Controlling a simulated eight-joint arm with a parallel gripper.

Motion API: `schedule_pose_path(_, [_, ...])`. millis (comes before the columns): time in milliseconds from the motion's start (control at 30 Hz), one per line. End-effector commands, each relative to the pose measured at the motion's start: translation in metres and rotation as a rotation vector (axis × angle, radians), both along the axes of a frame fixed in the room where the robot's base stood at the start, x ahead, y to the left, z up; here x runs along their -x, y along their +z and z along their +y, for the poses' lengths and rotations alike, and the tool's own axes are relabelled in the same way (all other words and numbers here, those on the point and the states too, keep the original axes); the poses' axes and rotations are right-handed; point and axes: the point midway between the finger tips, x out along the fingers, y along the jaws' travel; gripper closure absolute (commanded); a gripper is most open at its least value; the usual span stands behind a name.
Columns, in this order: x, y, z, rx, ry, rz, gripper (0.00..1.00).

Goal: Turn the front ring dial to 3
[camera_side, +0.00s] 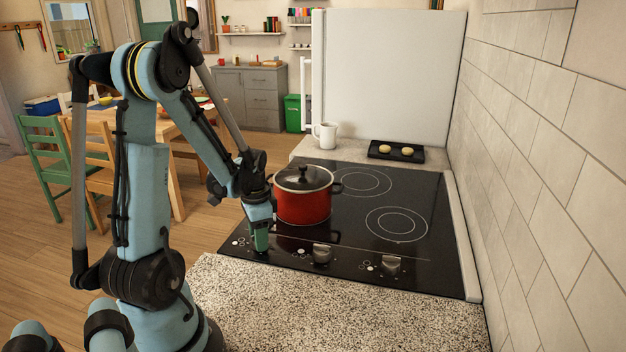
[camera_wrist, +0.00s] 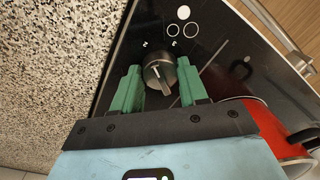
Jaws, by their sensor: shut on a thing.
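My gripper (camera_side: 261,245) reaches down to the left end of the hob's front control strip in the side view. It hides the dial under it there. In the wrist view, my green gripper fingers (camera_wrist: 159,68) are on either side of a round metal dial (camera_wrist: 157,76), shut on it. The dial has a raised bar across its face. Above it in the wrist view are white marks, a 3 on the right and what looks like a 2 on the left. A filled white circle and two outlined rings sit beyond. The exact setting is too small to tell.
A red lidded pot (camera_side: 303,200) stands on the hob (camera_side: 350,225) close behind my gripper. Two more dials (camera_side: 321,253) (camera_side: 391,265) are to its right. The speckled counter (camera_side: 320,310) in front is clear.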

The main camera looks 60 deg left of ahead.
Motion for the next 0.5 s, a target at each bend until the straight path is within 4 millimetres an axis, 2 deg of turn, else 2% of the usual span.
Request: schedule_pose_path(500, [0.0009,-0.0001,0.0008,-0.001,-0.489,0.000,0.87])
